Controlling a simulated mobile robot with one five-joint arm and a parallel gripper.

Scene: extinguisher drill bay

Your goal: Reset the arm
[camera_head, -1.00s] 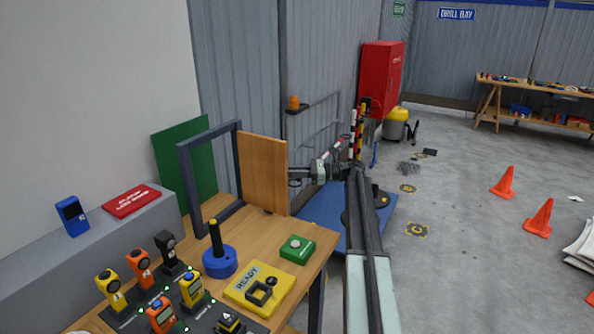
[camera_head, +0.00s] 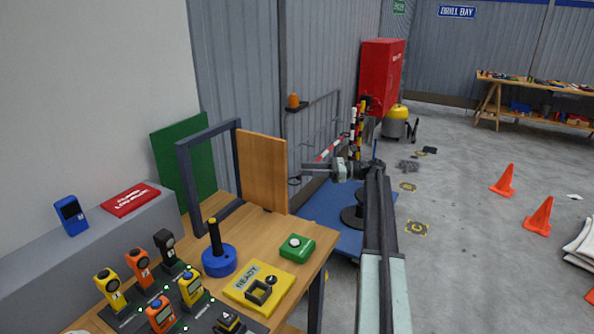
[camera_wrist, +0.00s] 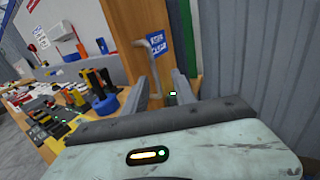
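My arm reaches forward over the floor right of the workbench in the head view. My gripper (camera_head: 308,169) points left toward the free edge of a wooden door panel (camera_head: 262,172), apart from it. In the wrist view my gripper (camera_wrist: 164,88) has its two fingers spread with nothing held between them. A metal door handle (camera_wrist: 150,62) and a blue sign (camera_wrist: 157,43) on the door show beyond the fingers. In the head view the panel stands swung out from a dark frame (camera_head: 186,180) on the bench.
The wooden bench (camera_head: 235,215) carries a green button box (camera_head: 295,248), a yellow READY plate (camera_head: 245,282), a blue base with a post (camera_head: 218,262) and several small gauges. Orange cones (camera_head: 538,217) stand on open floor at right. A blue mat (camera_head: 325,207) lies below my arm.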

